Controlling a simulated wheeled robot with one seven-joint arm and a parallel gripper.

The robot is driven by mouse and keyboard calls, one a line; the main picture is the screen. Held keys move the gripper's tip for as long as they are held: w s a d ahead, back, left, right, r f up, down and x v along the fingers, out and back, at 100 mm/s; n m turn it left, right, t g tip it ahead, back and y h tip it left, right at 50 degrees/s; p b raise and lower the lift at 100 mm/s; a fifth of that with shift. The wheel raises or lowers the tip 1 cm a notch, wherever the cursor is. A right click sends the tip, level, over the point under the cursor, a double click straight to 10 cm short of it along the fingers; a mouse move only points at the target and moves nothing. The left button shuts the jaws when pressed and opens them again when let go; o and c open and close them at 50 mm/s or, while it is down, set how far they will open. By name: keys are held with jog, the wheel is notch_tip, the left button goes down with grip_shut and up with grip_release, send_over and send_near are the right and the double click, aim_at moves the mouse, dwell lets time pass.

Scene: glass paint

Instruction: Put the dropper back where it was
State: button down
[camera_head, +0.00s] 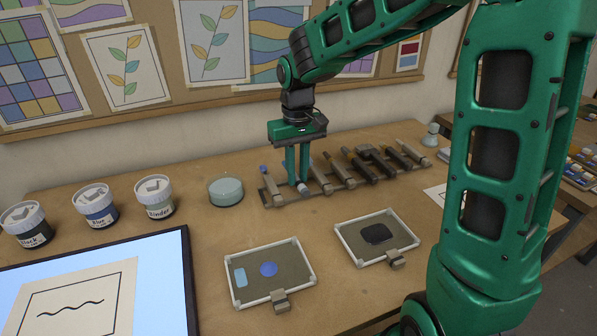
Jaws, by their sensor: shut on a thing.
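My gripper (298,181) points straight down at the left part of a wooden rack (347,188). It is shut on a slim tool with a pale end, which looks like the dropper (304,189). The fingers hide much of it. The dropper is low at the rack's front edge; I cannot tell whether it rests in a slot. Another tool with a blue end (264,169) lies in the rack just left of my gripper.
Several tools lie in the rack to the right. A round pale dish (225,190) stands left of it. Two framed trays, with blue paint (246,258) and dark paint (350,238), lie in front. Lidded jars (96,206) and a lit panel (187,262) are at left.

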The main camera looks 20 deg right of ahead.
jog(key=shift+f, duration=0.25)
jog(key=c, duration=1.6)
grip_release()
notch_tip(320, 180, up, 11)
jog(key=s+d+f+m, duration=0.2)
jog(key=s+d+m, duration=0.1)
jog(key=s+d, duration=1)
jog(key=s+d+f+m, duration=0.1)
jog(key=s+f, duration=0.1)
jog(key=s, duration=0.3)
jog(key=s+d+f+m, duration=0.1)
jog(key=s+d+f, duration=0.1)
jog(key=s, duration=0.3)
jog(key=s+d+f+m, duration=0.2)
jog(key=s, duration=0.4)
jog(key=shift+s+f, duration=0.1)
jog(key=shift+f, duration=0.25)
